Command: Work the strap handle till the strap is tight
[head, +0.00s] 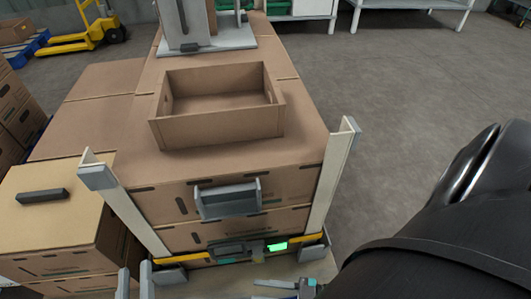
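A yellow strap (302,240) runs across the front of the carton stack, low down, between two pale corner posts. A dark buckle (230,248) sits at its middle, with a lit green patch (278,246) beside it. A grey bar-shaped handle (228,199) stands out in front of the carton above the buckle; I cannot tell how it joins the buckle. My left gripper (135,281) is at the bottom edge, left of the buckle, its two fingers apart and empty. My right gripper (277,289) is low, below the buckle and apart from the handle; its fingers are partly cut off.
The left corner post (128,210) and right corner post (335,180) flank the stack. An open empty carton (215,130) lies on top. A dark block (42,196) lies on the cartons at left. Grey floor (400,110) is free at right, behind my dark arm.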

